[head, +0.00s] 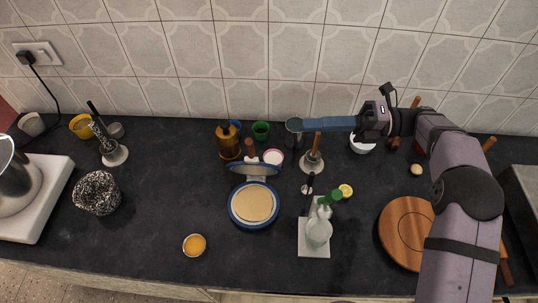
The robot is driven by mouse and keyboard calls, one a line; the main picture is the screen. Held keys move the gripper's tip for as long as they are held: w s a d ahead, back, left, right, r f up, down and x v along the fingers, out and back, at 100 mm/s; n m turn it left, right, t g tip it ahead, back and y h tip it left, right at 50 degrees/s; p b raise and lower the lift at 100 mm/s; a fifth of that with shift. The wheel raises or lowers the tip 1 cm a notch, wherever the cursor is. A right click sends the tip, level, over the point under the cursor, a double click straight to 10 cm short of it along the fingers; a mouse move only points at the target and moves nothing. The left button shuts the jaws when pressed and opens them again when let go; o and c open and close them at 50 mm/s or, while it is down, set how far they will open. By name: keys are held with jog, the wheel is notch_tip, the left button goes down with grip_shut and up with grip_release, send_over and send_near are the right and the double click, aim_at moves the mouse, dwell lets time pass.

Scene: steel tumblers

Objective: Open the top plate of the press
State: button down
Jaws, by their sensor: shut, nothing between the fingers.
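The press stands near the middle of the counter in the head view. Its round base plate (235,213) has a blue rim and carries a flat tan disc (254,203). Its top plate (253,169) appears raised at the back of the base, seen nearly edge-on, apart from the disc. A wooden handle (249,148) shows behind the top plate. My gripper (296,125) has long blue fingers and is shut and empty. It is above the back of the counter, up and right of the press in the picture, and does not appear to touch it.
A brown bottle (228,141), a green cup (261,130) and a pink-topped cup (273,157) stand close behind the press. A wooden-handled tool (312,160) stands to its right. A clear bottle (318,229) stands front right on a pale board.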

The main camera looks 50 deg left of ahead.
aim_at(253, 160)
jog(key=s+d+f+m+t+y, duration=0.1)
jog(key=s+d+f+y, duration=0.1)
jog(key=s+f, duration=0.3)
jog(key=shift+s+d+f, duration=0.2)
jog(key=shift+s+d, duration=0.05)
jog(key=shift+d, duration=0.4)
jog(key=p+x, duration=0.3)
jog(key=x, duration=0.7)
jog(key=shift+m, duration=0.6)
jog(key=shift+w+a+r+p, duration=0.1)
jog(key=shift+w+a+r, duration=0.15)
jog(key=shift+w+a, duration=0.35)
jog(key=shift+w+a+r+p, duration=0.15)
jog(key=shift+w+a+r, duration=0.1)
jog(key=shift+w+a, duration=0.35)
jog(key=shift+w+a+r+p, duration=0.1)
jog(key=shift+w+a+r, duration=0.15)
jog(key=shift+w+a, duration=0.3)
